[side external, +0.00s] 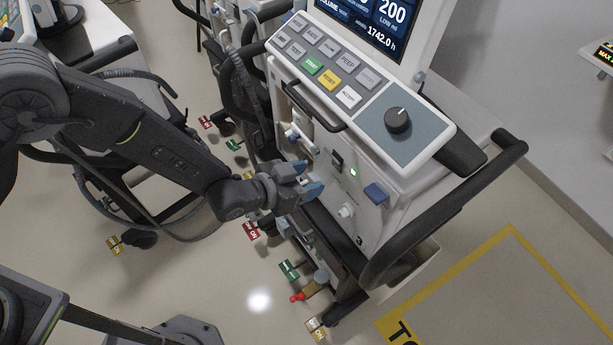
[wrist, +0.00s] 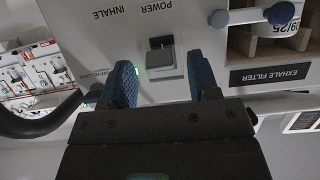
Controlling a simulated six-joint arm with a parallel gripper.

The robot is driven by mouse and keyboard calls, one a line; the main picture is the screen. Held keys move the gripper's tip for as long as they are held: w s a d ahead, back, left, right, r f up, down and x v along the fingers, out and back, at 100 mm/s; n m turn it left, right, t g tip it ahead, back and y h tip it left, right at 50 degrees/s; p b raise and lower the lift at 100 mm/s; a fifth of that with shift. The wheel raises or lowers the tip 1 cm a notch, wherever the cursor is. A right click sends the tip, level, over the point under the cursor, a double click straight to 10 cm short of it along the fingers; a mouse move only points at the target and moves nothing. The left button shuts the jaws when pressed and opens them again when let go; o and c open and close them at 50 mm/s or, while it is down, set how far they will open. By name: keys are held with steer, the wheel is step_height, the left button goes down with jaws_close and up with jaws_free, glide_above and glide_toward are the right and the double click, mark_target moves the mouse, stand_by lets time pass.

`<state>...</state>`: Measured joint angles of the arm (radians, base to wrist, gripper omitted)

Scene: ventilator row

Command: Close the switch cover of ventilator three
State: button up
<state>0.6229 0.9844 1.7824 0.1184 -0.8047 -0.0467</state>
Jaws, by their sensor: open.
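Ventilator three (side external: 360,240), a white machine with a "3" on its side panel, fills the middle of the side external view. My gripper (side external: 308,179) is open in front of this panel, with blue fingertips. In the wrist view the panel is upside down. The switch (wrist: 160,42) marked POWER shows as a dark recess, with a grey flap-like cover (wrist: 161,61) beside it that appears raised. My gripper (wrist: 164,78) has its open fingers to either side of the cover, nothing clearly between them. I cannot tell whether they touch the panel.
A blue block (side external: 376,193) and a white knob (side external: 346,210) stick out of the panel. A black rail (side external: 400,235) curves around the cart's front. In the wrist view an EXHALE FILTER compartment (wrist: 240,40) is at right. Another ventilator stands behind.

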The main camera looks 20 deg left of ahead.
mark_target(316, 178)
steer(key=shift+w+d, duration=0.15)
steer(key=c, duration=0.9)
steer(key=shift+f, duration=0.1)
steer(key=shift+w+d+f+t+h, duration=0.2)
steer(key=shift+f+t+h, duration=0.2)
steer(key=shift+t+h, duration=0.15)
steer(key=shift+w+d+f+t+h, duration=0.1)
steer(key=shift+w+f+t+h, duration=0.1)
steer(key=shift+f+t+h, duration=0.3)
steer(key=shift+w+d+f+t+h, duration=0.2)
steer(key=shift+w+d+t+h, duration=0.1)
steer(key=shift+t+h, duration=0.3)
steer(key=shift+w+d+f+t+h, duration=0.15)
steer(key=shift+w+f+t+h, duration=0.15)
steer(key=shift+t, duration=0.35)
steer(key=shift+r, duration=0.1)
